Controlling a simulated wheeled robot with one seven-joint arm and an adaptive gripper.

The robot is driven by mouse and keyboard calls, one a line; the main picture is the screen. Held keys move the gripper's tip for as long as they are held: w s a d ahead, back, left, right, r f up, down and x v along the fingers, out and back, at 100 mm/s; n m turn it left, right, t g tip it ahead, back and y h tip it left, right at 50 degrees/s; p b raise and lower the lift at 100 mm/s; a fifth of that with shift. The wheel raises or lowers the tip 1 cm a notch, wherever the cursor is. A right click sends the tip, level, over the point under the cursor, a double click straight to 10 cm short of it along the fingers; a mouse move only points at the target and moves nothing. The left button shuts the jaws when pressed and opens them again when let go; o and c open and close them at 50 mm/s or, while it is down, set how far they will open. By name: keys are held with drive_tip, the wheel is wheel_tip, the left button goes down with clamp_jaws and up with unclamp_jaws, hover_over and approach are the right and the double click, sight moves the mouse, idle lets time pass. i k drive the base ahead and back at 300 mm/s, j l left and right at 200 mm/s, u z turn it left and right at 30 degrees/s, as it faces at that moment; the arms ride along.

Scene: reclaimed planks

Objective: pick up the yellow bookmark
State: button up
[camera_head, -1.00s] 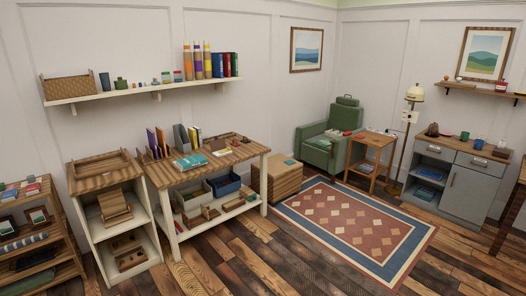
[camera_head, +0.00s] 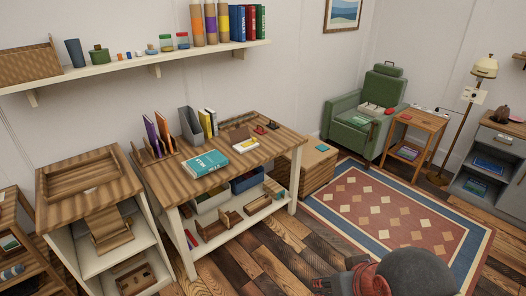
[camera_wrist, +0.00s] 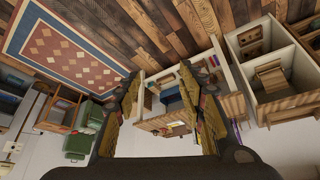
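I cannot make out the yellow bookmark for certain in either view. On the wooden desk (camera_head: 222,160) there is a teal book (camera_head: 204,163), a small pale pad with some yellow on it (camera_head: 245,146), and an upright yellow book (camera_head: 206,124). My gripper (camera_wrist: 158,78) shows in the wrist view with its two fingers wide apart and nothing between them. It is well away from the desk, which appears upside down beyond the fingers. In the head view part of my arm shows at the bottom right, but the fingers cannot be made out.
A wall shelf (camera_head: 130,70) with books and jars hangs above the desk. A shelf unit with a wooden tray (camera_head: 90,185) stands left of it. A wooden box (camera_head: 318,168) and a green armchair (camera_head: 362,118) are to the right. The patterned rug (camera_head: 400,212) is mostly clear.

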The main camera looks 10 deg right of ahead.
sight(249, 143)
drive_tip(key=i+j+u, duration=0.2)
drive_tip(key=i, duration=0.4)
drive_tip(key=i+u, duration=0.15)
drive_tip(key=i, duration=0.4)
drive_tip(key=i+u, duration=0.2)
drive_tip(key=i, duration=0.4)
drive_tip(key=i+l+u, duration=0.2)
drive_tip(key=i, duration=0.4)
drive_tip(key=i+l+u, duration=0.15)
drive_tip(key=i, duration=0.4)
